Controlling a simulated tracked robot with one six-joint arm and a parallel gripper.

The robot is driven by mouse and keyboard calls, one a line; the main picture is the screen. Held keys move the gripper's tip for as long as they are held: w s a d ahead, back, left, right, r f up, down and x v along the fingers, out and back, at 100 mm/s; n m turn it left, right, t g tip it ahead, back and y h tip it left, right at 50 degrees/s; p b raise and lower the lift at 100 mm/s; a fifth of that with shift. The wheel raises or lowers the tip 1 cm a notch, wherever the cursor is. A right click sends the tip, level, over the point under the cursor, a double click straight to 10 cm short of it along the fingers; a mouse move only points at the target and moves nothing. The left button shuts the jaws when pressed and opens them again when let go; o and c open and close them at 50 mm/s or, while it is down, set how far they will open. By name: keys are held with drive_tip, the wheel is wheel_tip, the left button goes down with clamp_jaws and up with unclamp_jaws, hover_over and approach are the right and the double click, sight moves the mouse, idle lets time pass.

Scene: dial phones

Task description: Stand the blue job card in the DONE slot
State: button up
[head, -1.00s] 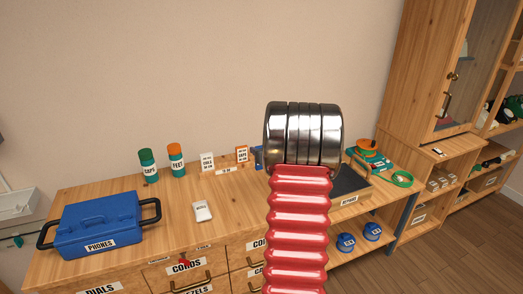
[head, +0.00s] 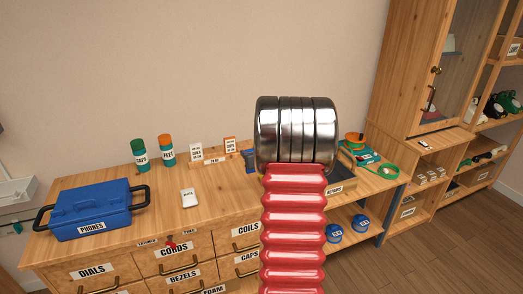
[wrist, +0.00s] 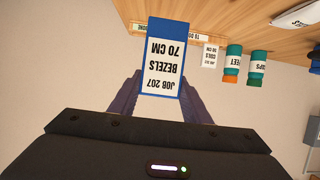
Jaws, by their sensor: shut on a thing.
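My gripper (wrist: 148,95) is shut on the blue job card (wrist: 181,62), which has a white label reading JOB 207 BEZELS 70 CM. In the wrist view the card is in front of a wooden rack (wrist: 137,29) with a TO DO label. The card hides part of the rack, and I cannot see the DONE slot. In the head view the rack (head: 218,158) stands on the cabinet top with a white card (head: 196,152) and an orange-edged card (head: 230,146) in it. A small blue shape shows beside my arm; I cannot tell whether it is card or finger.
Green CAPS (head: 139,153) and orange FEET (head: 167,151) bottles stand left of the rack. A white device (head: 188,198) and a blue PHONES box (head: 90,210) are nearer the front left. A tray (head: 341,187) and green cord (head: 387,171) lie to the right.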

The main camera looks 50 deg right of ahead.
drive_tip(key=w+a+n+y, duration=0.2)
drive_tip(key=w+a, duration=0.1)
drive_tip(key=a, duration=1.5)
drive_tip(key=w+a+n+t+y, duration=0.1)
drive_tip(key=w+a+n+y, duration=0.1)
drive_tip(key=a, duration=1.6)
drive_tip(key=w+a+f+n+y, duration=0.1)
drive_tip(key=w+a, duration=0.3)
drive_tip(key=a, duration=1.4)
drive_tip(key=shift+n+t+y, duration=0.4)
drive_tip(key=shift+n+y, duration=0.1)
drive_tip(key=shift+y, duration=0.4)
drive_tip(key=shift+a, duration=0.1)
